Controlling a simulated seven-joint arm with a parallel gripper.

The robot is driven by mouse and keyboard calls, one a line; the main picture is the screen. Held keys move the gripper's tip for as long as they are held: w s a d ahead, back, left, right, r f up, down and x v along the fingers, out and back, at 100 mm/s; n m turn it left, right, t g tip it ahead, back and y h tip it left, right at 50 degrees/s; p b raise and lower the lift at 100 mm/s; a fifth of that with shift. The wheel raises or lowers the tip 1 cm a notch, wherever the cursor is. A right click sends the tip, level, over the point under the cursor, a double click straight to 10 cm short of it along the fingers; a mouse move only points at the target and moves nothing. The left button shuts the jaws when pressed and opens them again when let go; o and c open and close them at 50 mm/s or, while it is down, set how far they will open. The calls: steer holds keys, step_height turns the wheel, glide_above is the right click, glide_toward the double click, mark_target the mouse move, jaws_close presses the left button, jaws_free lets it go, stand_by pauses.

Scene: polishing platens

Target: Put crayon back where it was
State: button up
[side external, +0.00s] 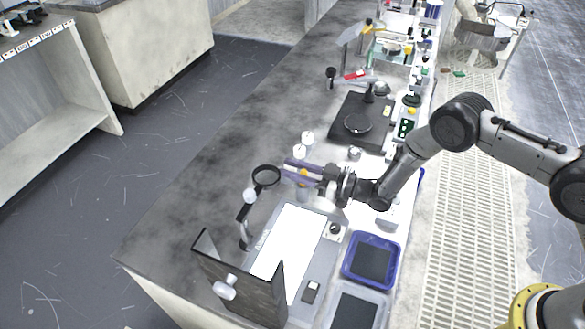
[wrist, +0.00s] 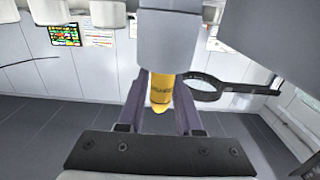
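The yellow crayon (wrist: 162,90) stands between the fingers of my gripper (wrist: 162,105), in line with a pale cylinder (wrist: 168,40). The wrist picture looks upside down, so this cylinder seems to be a holder below the crayon. In the side view a small yellow-orange spot (side external: 303,172) at the fingers seems to be the crayon. My gripper (side external: 300,172) points left, level above the bench. Its two purplish fingers are apart, with a narrow gap showing on each side of the crayon. Whether the crayon sits fully in the holder is hidden.
A round magnifier (side external: 266,176) on a stand is just left of my fingertips. White bottles (side external: 307,138) stand behind them. A white sheet (side external: 288,250), a blue tray (side external: 371,260) and a dark upright panel (side external: 240,285) are in front. The bench's left strip is clear.

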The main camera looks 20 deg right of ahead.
steer(key=v, duration=0.7)
steer(key=shift+s+d, duration=0.2)
steer(key=shift+r, duration=0.25)
steer(key=w+d+r+m+h, duration=0.1)
steer(key=w+d+r+h, duration=0.1)
steer(key=d+r+h, duration=0.4)
steer(key=w+d+r+m+h, duration=0.1)
steer(key=w+d+r, duration=0.15)
steer(key=r, duration=0.65)
steer(key=s+d+r+m+h, duration=0.2)
steer(key=s+d+r+h, duration=0.1)
steer(key=s+d+r, duration=0.25)
steer(key=s+d+r+m+g+h, duration=0.1)
steer(key=s+d+r+g, duration=0.15)
steer(key=s, duration=0.35)
steer(key=s+d+r+m+g+h, duration=0.1)
steer(key=s+d+r+m+h, duration=0.1)
steer(key=s+d+r, duration=0.3)
steer(key=s+f+m+g, duration=0.1)
steer(key=s+g, duration=0.1)
steer(key=s, duration=0.9)
steer(key=s+f+m+g, duration=0.1)
steer(key=s+f, duration=0.1)
steer(key=s, duration=0.9)
steer(key=shift+d+f+g, duration=0.2)
steer(key=shift+f+g, duration=0.05)
steer(key=shift+g, duration=0.1)
